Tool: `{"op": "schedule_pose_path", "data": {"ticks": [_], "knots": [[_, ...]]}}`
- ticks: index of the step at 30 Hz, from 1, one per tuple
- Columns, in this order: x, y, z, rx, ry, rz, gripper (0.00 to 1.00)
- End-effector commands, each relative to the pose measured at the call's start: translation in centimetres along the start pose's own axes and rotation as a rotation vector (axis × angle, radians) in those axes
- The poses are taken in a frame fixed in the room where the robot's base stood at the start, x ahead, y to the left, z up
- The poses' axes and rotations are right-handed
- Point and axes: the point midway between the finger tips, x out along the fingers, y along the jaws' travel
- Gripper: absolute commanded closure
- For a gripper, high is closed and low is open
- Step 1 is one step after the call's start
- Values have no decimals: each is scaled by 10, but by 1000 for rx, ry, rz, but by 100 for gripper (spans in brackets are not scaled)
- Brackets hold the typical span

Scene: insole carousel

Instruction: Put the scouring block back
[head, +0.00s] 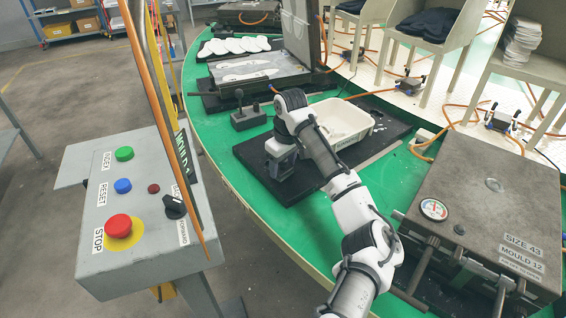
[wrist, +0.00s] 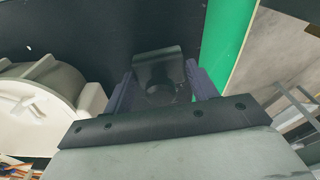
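My gripper (head: 280,168) is low over the black mat (head: 251,155), left of the white tub (head: 343,122). In the wrist view my gripper's two dark purplish fingers (wrist: 162,88) stand one on each side of a dark grey block, which looks like the scouring block (wrist: 158,72). The fingers appear to touch both its sides, so my gripper looks shut on it. The block's underside is hidden, and I cannot tell whether it touches the mat. In the head view my gripper mostly hides the block.
A small lever box (head: 249,117) stands behind my gripper. A closed mould (head: 485,205) is at the right, and a control panel (head: 140,205) at the left.

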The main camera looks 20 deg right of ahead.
Motion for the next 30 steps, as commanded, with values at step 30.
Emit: {"op": "schedule_pose_path", "data": {"ticks": [30], "knots": [[-105,1,0,0,0,3,24]]}}
